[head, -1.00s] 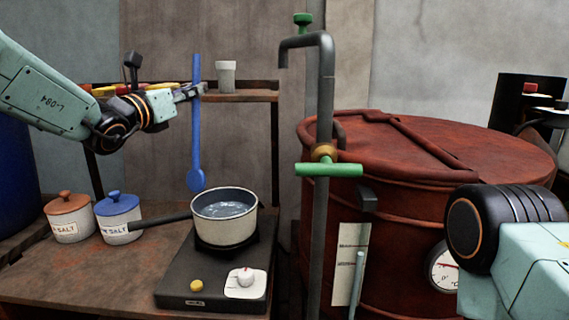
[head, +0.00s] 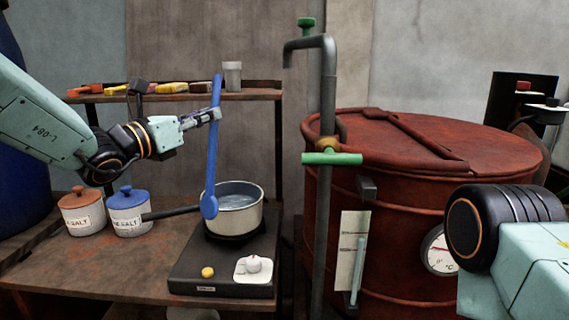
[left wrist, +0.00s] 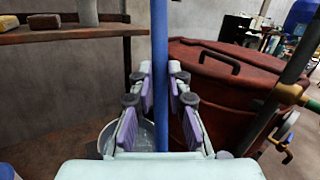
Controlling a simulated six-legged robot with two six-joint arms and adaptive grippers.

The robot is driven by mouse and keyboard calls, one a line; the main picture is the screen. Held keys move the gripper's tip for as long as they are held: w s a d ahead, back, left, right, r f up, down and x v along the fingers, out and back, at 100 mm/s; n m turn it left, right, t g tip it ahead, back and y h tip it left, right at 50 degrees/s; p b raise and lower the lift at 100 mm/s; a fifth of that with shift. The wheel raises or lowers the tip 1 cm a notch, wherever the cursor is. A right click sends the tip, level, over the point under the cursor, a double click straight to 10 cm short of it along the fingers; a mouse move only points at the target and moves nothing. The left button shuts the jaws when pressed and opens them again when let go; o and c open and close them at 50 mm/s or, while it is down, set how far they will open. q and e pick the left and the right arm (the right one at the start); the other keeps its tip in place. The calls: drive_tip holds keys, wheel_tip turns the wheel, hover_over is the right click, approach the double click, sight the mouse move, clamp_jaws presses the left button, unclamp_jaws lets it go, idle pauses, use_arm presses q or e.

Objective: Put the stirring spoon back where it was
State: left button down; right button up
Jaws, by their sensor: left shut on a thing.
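The blue stirring spoon (head: 213,150) hangs bowl-down, slightly tilted, in the head view. My left gripper (head: 214,115) is shut on its handle. The spoon's bowl end overlaps the left rim of the pot (head: 242,219) in the picture; it looks to be in front of the pot, not in its water. In the left wrist view the spoon handle (left wrist: 160,60) runs upright between the finger pads, with the pot (left wrist: 108,138) behind and below.
The pot stands on a black hotplate (head: 190,277). Two salt jars, one brown-lidded (head: 83,212) and one blue-lidded (head: 129,212), stand left. A shelf (head: 255,95) holds a grey cup (head: 232,76) and several coloured items. A pipe (head: 326,190) and rusty vat (head: 400,220) stand right.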

use_arm(q)
drive_tip(key=s+a+f+m+g+h, duration=0.1)
drive_tip(key=s+f+m+g+h, duration=0.1)
drive_tip(key=s+f, duration=1)
drive_tip(key=s+a+f+m+g+h, duration=0.1)
drive_tip(key=s+f+g+h, duration=0.1)
drive_tip(key=s+f, duration=1.1)
wheel_tip(320, 180, down, 6)
drive_tip(key=shift+s+r+m+g+h, duration=0.1)
drive_tip(key=shift+s+m+g+h, duration=0.1)
drive_tip(key=shift+m+g+h, duration=0.15)
drive_tip(key=shift+a, duration=0.15)
